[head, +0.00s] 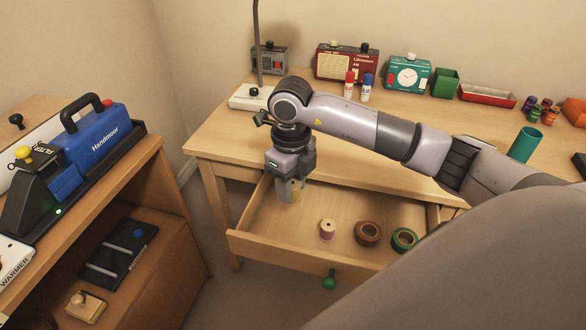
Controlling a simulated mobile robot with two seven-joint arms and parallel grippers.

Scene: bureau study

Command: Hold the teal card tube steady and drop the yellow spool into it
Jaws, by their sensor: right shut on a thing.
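The teal card tube (525,145) stands upright on the right side of the desk, its open top showing. My right gripper (290,183) points down over the left part of the open drawer, far left of the tube. It is shut on a small yellowish thing, which looks like the yellow spool (290,191); the fingers hide most of it. I cannot tell whether it touches the drawer floor. My left gripper is out of view, and nothing holds the tube.
The open drawer (262,246) also holds a pinkish spool (327,230), a brown tape roll (368,233) and a green tape roll (404,240). My right arm spans the desk.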

